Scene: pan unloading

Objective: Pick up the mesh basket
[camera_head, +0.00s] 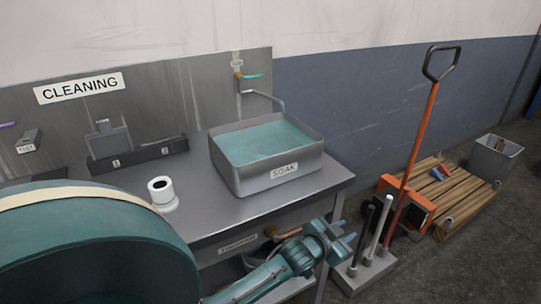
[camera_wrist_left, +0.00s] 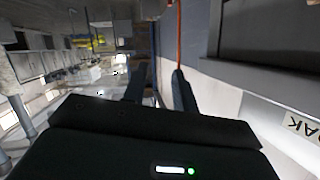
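I cannot make out a mesh basket for certain in either view. The soak tub (camera_head: 232,171), a grey metal basin labelled SOAK and filled with teal liquid, stands on the steel bench. Anything under the liquid is hidden. My left gripper (camera_head: 347,241) is in front of the bench's right end, to the right of and lower in the picture than the tub. In the left wrist view its two dark fingers (camera_wrist_left: 159,80) stand apart with nothing between them. The tub's label (camera_wrist_left: 297,123) shows at that view's right. My right gripper is not in view.
A pallet jack (camera_head: 418,120) with an orange handle stands right of the bench by a wooden pallet (camera_head: 468,198). A rack of upright rods (camera_head: 366,268) is near my left gripper. A white roll (camera_head: 161,189) sits on the bench.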

